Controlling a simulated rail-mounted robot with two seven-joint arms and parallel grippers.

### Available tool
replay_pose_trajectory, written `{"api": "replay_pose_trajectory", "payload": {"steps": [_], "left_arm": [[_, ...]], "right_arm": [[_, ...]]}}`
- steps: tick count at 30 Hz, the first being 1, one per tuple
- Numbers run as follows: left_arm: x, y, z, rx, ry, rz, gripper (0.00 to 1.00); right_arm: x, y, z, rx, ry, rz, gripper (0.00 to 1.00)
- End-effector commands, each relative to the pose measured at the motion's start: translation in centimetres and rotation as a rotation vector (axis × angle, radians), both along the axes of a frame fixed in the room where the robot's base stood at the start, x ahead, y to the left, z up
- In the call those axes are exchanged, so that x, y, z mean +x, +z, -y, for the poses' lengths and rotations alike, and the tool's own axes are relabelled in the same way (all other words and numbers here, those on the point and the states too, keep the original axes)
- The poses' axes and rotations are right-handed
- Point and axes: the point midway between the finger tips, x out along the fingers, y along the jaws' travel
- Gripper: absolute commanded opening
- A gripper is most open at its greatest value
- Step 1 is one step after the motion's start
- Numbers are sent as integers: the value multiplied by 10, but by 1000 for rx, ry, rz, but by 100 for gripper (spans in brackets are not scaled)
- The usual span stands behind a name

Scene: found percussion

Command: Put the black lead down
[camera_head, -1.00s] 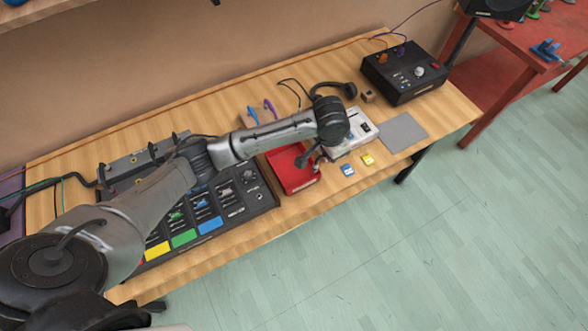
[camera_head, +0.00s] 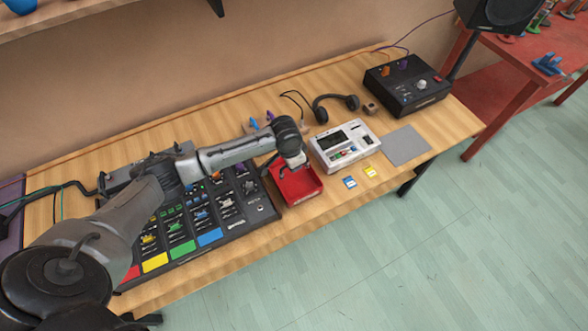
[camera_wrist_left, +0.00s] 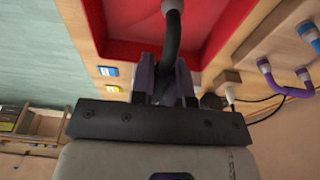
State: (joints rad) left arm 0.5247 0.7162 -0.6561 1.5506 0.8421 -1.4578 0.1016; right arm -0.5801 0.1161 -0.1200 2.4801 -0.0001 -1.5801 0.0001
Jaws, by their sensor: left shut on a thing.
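My left gripper (camera_head: 296,163) is over the back part of the red tray (camera_head: 304,198) in the head view. In the left wrist view my left gripper (camera_wrist_left: 163,82) is shut on the black lead (camera_wrist_left: 172,40), which sticks out past the fingertips with a grey end. The red tray (camera_wrist_left: 120,52) lies beyond the lead there. I cannot tell whether the lead touches the tray floor. The rest of the lead is hidden. My right gripper is not in view.
A black pad mixer (camera_head: 258,211) stands left of the tray. A white recorder (camera_head: 345,145), blue card (camera_head: 350,182), yellow card (camera_head: 370,172) and grey mat (camera_head: 406,146) lie right of it. Headphones (camera_head: 336,101) and a black box (camera_head: 408,86) are farther back.

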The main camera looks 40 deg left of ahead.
Motion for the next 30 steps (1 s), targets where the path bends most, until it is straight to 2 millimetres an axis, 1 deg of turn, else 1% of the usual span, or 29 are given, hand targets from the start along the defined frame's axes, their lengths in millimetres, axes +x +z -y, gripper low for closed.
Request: {"api": "replay_pose_trajectory", "payload": {"steps": [10,23,24,30], "left_arm": [[0,-37,0,2,0,-2,0],[0,-42,1,0,-1,-1,0],[0,-42,1,0,-1,0,18],[0,-42,1,1,-1,0,37]], "right_arm": [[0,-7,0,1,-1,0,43],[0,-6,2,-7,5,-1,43],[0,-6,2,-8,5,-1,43],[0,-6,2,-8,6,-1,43]]}}
